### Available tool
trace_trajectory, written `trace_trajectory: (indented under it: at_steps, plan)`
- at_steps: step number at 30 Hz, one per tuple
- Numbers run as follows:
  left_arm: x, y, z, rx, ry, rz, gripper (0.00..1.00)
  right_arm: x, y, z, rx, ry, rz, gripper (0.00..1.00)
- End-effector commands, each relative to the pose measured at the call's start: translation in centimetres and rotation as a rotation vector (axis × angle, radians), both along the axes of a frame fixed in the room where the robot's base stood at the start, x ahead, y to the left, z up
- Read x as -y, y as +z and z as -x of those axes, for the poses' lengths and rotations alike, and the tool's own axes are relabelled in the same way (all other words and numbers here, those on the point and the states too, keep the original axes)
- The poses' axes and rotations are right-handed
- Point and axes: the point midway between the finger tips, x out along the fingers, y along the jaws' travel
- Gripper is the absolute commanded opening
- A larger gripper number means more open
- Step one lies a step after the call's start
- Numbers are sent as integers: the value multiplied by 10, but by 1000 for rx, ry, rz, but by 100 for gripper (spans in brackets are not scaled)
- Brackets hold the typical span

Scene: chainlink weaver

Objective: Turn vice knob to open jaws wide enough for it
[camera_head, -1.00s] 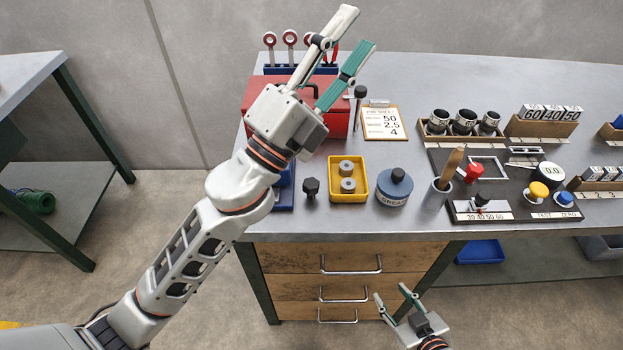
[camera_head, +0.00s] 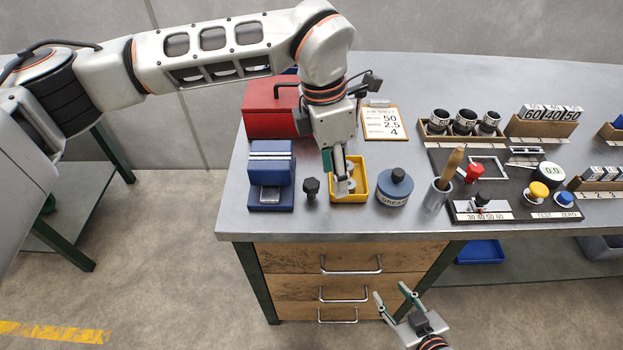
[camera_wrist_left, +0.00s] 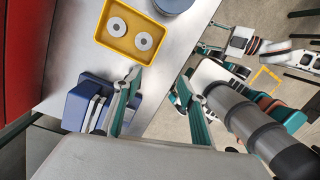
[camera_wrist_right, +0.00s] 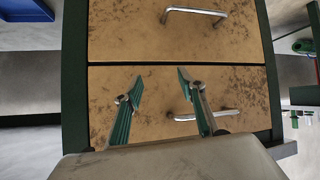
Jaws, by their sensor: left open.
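The blue vice (camera_head: 283,180) stands at the bench's left end, and it also shows in the left wrist view (camera_wrist_left: 75,112). I cannot tell how wide its jaws stand. A black knob (camera_head: 311,186) stands just right of the vice.
The yellow tray (camera_head: 362,197) holds two grey rings. Right of it stand a blue grease tin (camera_head: 395,188) and a cup (camera_head: 438,203) with a wooden handle. A red toolbox (camera_head: 268,112) and a clipboard (camera_head: 383,122) lie behind. Bare bench lies along the front edge.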

Motion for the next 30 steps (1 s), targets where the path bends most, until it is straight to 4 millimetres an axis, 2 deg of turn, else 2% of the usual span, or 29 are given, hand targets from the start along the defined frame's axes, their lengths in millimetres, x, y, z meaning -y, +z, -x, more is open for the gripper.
trace_trajectory:
  at_steps: [1,3,6,11,21,30]
  plan:
    - [-15,6,-13,30,28,-56,41,0,0,0,-1,0,0,40]
    - [-30,11,-23,54,60,-113,41,0,-1,0,-1,0,0,40]
    - [-41,13,-29,69,84,-151,41,0,-1,0,-2,0,1,40]
    - [-43,-2,-30,67,88,-158,41,0,0,0,-2,0,1,40]
    - [-42,-51,-31,66,86,-155,41,0,3,0,-1,0,1,40]
    - [-42,-64,-32,69,86,-153,41,0,4,0,1,1,0,40]
